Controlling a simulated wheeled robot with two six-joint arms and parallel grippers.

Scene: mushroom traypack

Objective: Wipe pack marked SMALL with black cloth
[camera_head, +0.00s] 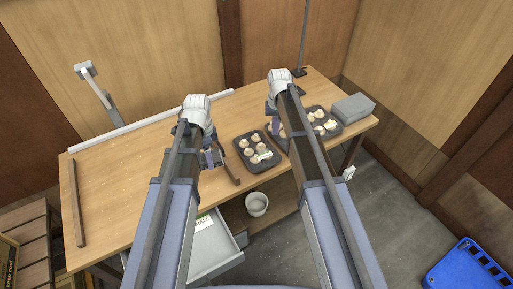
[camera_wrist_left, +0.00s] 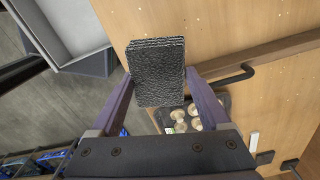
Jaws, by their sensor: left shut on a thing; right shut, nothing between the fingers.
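My left gripper (camera_wrist_left: 158,78) is shut on the black cloth (camera_wrist_left: 158,60), a folded, rough-textured block, in the left wrist view. In the head view my left gripper (camera_head: 212,158) is over the table's front part, left of a dark mushroom pack (camera_head: 240,146). That pack has a pale label with green (camera_head: 262,156) whose writing is too small to read. The pack also shows partly behind the cloth in the left wrist view (camera_wrist_left: 225,101).
Another dark mushroom pack (camera_head: 338,133) is on the right of the wooden table (camera_head: 130,180), near a grey box (camera_head: 353,108). A pale bucket (camera_head: 257,204) is below. The table's left is mostly clear.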

